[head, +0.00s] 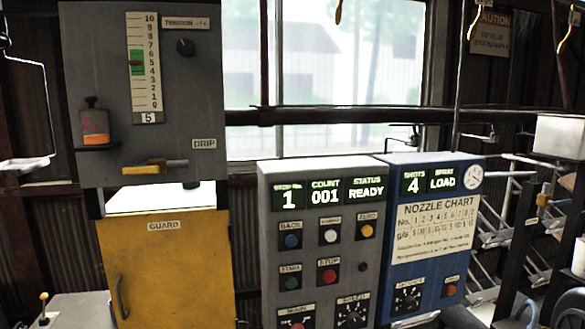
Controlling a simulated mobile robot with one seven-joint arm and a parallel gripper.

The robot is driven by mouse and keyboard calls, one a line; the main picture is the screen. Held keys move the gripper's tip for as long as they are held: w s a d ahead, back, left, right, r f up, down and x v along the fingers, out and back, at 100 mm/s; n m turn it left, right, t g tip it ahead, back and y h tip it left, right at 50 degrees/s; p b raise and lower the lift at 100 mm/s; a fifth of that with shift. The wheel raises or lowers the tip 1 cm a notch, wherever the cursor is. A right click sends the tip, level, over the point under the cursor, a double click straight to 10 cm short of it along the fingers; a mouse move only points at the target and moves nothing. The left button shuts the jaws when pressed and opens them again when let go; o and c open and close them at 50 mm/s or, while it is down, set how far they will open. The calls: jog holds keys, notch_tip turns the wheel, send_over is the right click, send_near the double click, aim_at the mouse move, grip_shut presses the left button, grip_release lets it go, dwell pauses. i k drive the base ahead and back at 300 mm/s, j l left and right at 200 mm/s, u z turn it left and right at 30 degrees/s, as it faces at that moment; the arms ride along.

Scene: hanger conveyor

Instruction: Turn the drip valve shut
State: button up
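The drip valve (155,167) is on the lower part of the grey panel at the left in the head view, below the DRIP label (204,143). Its yellow handle (141,170) lies about level and points left from a small brass-coloured body. An oiler cup (95,125) with orange contents and a dark cap stands on the panel to the upper left of the valve. I cannot see any drops. My gripper is not in view, and nothing touches the valve.
A yellow GUARD door (165,265) stands below the valve. A grey control box (320,225) and a blue one (432,230) stand right of it. Wire hangers and rails fill the right side. A hanger (28,160) hangs at the far left.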

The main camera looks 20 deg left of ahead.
aim_at(155, 169)
jog(key=u, duration=1.65)
